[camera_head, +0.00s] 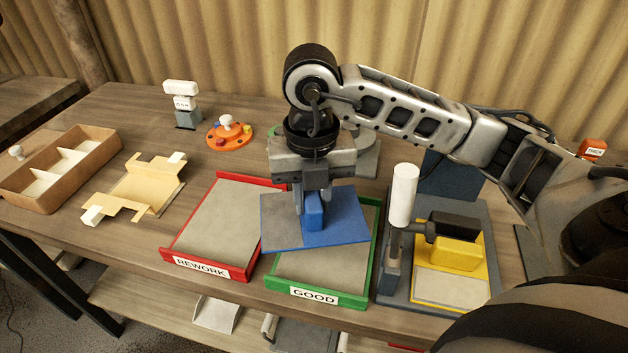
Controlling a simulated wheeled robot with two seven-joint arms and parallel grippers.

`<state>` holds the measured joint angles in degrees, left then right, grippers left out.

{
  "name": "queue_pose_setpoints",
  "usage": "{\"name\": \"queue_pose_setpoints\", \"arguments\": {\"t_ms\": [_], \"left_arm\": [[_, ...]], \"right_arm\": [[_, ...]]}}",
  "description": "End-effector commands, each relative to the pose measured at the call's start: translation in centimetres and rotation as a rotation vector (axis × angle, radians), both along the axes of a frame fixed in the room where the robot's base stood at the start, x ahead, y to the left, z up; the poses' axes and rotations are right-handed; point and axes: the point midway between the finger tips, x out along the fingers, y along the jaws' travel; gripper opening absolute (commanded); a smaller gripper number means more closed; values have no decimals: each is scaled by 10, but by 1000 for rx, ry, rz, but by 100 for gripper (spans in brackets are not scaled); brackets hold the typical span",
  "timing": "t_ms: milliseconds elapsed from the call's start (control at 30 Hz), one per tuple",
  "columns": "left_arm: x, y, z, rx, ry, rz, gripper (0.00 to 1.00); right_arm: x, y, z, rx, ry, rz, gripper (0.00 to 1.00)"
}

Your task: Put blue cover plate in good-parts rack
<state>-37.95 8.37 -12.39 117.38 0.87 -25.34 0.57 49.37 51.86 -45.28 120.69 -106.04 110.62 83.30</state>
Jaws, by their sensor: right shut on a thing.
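The blue cover plate (345,232) is a flat blue square with a raised blue block on top. My right gripper (313,205) points down and is shut on that block. It holds the plate roughly level over the back part of the green-edged rack labelled GOOD (318,279). The plate's left edge overlaps the near right side of the red-edged rack in the picture. The plate hides much of the GOOD rack's floor; the visible front part is empty. I cannot tell exactly how high the plate is. My left gripper is not in view.
The red rack labelled REWORK (222,222) stands left of the GOOD rack and looks empty. A press-like fixture with a white handle (404,195) and yellow block (455,252) stands close on the right. A divided wooden box (58,192), beige holder (140,185) and orange disc (229,136) are farther left.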

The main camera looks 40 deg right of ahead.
Motion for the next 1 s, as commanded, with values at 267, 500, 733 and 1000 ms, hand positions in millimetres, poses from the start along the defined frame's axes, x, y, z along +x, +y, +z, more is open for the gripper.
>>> {"name": "queue_pose_setpoints", "arguments": {"t_ms": [267,500,733,1000], "left_arm": [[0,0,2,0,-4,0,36],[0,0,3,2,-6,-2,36],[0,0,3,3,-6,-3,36],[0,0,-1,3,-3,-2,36]], "right_arm": [[1,0,-13,1,-6,0,0],[1,0,-40,1,-5,-1,0],[2,0,-45,2,-9,0,0],[0,0,-51,0,0,0,35]]}}
